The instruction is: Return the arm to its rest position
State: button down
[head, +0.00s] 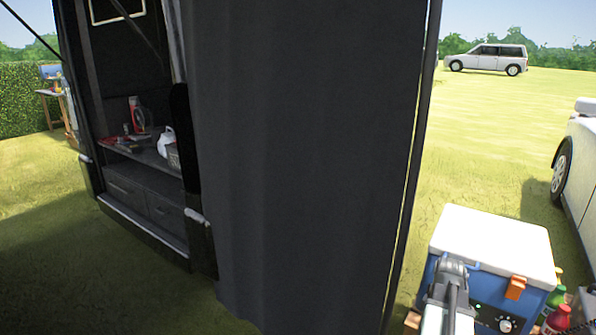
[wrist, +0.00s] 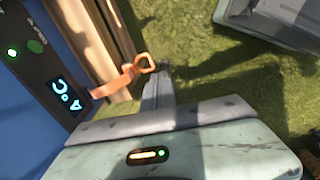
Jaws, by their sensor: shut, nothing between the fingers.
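In the wrist view my gripper (wrist: 157,78) points up the picture from its pale housing, with its narrow grey fingers together and nothing visible between them. An orange strap with a ring (wrist: 128,76) shows just left of the fingertips; I cannot tell whether they touch. In the head view my grey arm (head: 450,292) is at the lower right, in front of a blue cooler with a white lid (head: 492,240). The gripper's fingers cannot be made out there.
The cooler's blue side (wrist: 25,120) is close at the left of the wrist view. Bottles (head: 557,318) stand right of the cooler. A dark curtain (head: 310,150) fills the middle, beside open shelving (head: 140,165). A white car (head: 580,170) stands right. Grass lies open behind.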

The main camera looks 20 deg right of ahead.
jog(key=w+a+m, duration=0.1)
jog(key=w+a, duration=0.5)
jog(key=a, duration=0.5)
jog(key=w+a+m, duration=0.2)
jog(key=w+a, duration=0.5)
jog(key=a, duration=0.4)
jog(key=w+a+m, duration=0.2)
jog(key=a, duration=2)
notch_tip(320, 180, up, 31)
jog(key=p, duration=3)
jog(key=shift+f+p, duration=0.2)
jog(key=shift+p, duration=0.1)
jog(key=shift+s, duration=0.1)
